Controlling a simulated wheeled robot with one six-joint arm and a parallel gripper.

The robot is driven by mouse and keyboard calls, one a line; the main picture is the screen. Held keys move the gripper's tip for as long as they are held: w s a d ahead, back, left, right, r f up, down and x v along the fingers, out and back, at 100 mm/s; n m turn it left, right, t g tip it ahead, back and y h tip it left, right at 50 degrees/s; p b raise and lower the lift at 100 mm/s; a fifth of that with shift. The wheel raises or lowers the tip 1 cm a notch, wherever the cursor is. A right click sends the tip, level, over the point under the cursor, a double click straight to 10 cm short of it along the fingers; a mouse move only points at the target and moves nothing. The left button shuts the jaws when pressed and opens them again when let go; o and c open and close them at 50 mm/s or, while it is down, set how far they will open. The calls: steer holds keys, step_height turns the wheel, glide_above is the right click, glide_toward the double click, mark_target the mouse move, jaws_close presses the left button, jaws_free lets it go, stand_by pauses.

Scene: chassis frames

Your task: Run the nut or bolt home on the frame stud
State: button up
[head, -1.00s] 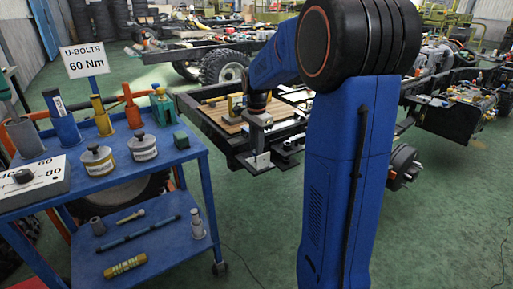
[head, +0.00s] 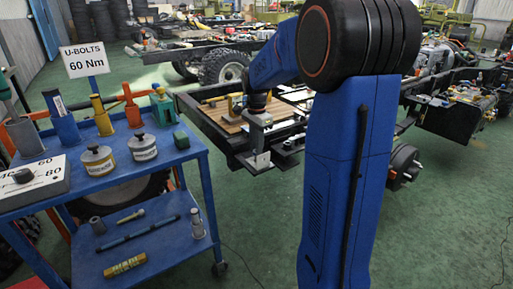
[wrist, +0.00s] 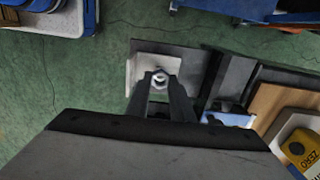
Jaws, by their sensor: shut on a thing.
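My gripper (wrist: 160,86) points down in the wrist view, its two dark fingers shut on a small light hex nut (wrist: 160,76). The nut sits over a pale angled bracket (wrist: 134,72) and dark plate at the end of a dark frame rail (wrist: 209,75). The stud is hidden beneath the nut, so I cannot tell how far down the nut sits. In the head view my gripper (head: 258,140) is at the near end of the chassis frame (head: 215,125), above a small light plate there; the nut is too small to make out.
A blue cart (head: 150,185) with tools and tins stands at left, with a sign (head: 85,60) reading U-BOLTS 60 Nm. A wooden board (wrist: 268,104) and a yellow ZERO device (wrist: 302,147) lie right of my gripper. Green floor is open in front.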

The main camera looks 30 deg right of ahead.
steer(key=shift+f, duration=1.05)
stand_by(1.9)
steer(key=o, duration=0.3)
jaws_close()
steer(key=m, duration=0.4)
steer(key=shift+m, duration=1)
steer(key=shift+m, duration=1.2)
steer(key=m, duration=0.3)
steer(key=shift+m, duration=0.3)
